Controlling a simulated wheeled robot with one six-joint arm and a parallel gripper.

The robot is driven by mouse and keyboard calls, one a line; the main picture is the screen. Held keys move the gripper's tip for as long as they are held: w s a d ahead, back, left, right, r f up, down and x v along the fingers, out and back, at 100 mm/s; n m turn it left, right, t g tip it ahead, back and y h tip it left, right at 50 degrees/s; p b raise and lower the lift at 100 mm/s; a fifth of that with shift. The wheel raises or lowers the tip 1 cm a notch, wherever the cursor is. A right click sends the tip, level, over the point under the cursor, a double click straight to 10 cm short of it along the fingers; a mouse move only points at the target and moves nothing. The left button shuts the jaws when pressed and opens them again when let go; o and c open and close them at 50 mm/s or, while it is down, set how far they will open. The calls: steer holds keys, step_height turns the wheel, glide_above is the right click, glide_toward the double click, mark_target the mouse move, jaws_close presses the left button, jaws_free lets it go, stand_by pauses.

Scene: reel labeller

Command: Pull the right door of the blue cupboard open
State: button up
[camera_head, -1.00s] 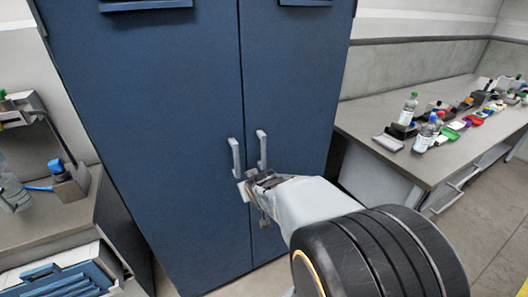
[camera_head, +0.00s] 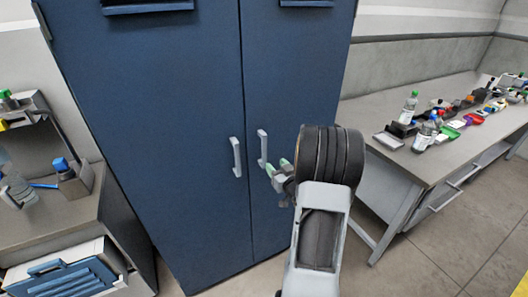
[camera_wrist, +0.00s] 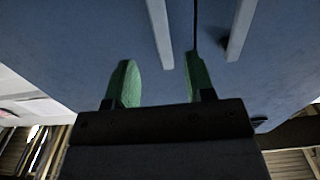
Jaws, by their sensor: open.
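The blue cupboard has two tall doors, both shut, meeting at a vertical seam. Its right door (camera_head: 300,75) carries a pale upright bar handle (camera_head: 262,148). The left door (camera_head: 150,90) has a matching handle (camera_head: 236,157) across the seam. My gripper (camera_head: 277,166) is open and empty, close to the lower end of the right door's handle, a little to its right in the head view. In the wrist view, which looks upside down, the green fingertips (camera_wrist: 160,75) are apart. One handle (camera_wrist: 158,30) lies ahead between their lines, apparently the right door's; contact is not visible.
A grey bench (camera_head: 395,165) with bottles and small coloured items stands right of the cupboard. A lower counter (camera_head: 50,215) with equipment stands at the left. Floor (camera_head: 430,240) is clear at the lower right.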

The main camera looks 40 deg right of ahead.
mark_target(265, 153)
steer(key=w, duration=0.3)
steer(key=w+d+p, duration=0.1)
steer(key=w, duration=0.2)
steer(key=w+p, duration=0.1)
steer(key=w, duration=0.2)
steer(key=shift+w+d, duration=0.15)
steer(key=shift+w, duration=0.2)
steer(key=shift+c, duration=0.5)
jaws_close()
